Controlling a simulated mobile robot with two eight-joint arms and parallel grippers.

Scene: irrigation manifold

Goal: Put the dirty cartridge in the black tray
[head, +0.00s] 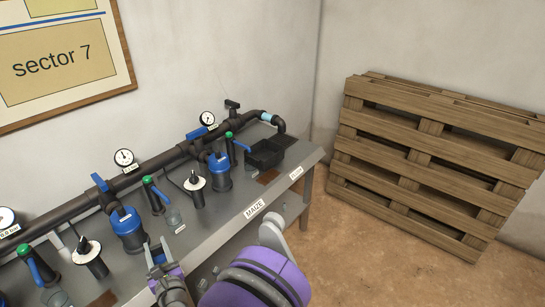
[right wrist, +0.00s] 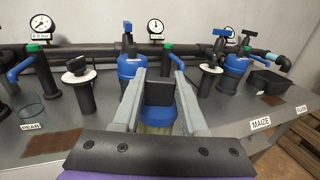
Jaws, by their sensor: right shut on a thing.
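My right gripper (head: 160,254) is over the front edge of the bench in the head view. In the right wrist view its grey fingers (right wrist: 157,95) are shut on a piece with a black top, a blue band and a yellowish lower body, which looks like the dirty cartridge (right wrist: 158,117). Its lower end is hidden by the gripper. The black tray (head: 264,159) is at the bench's far right end, apart from the gripper. It also shows at the right in the right wrist view (right wrist: 268,85). My left gripper is not in view.
A dark pipe with gauges (head: 124,157) runs along the bench's back. Blue filter housings (head: 219,170), green-topped valves (head: 230,136), black posts with white discs (head: 195,183) and a clear beaker (head: 173,215) stand before it. The bench front by the MAIZE label (head: 254,208) is clear. A wooden pallet (head: 430,155) leans at right.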

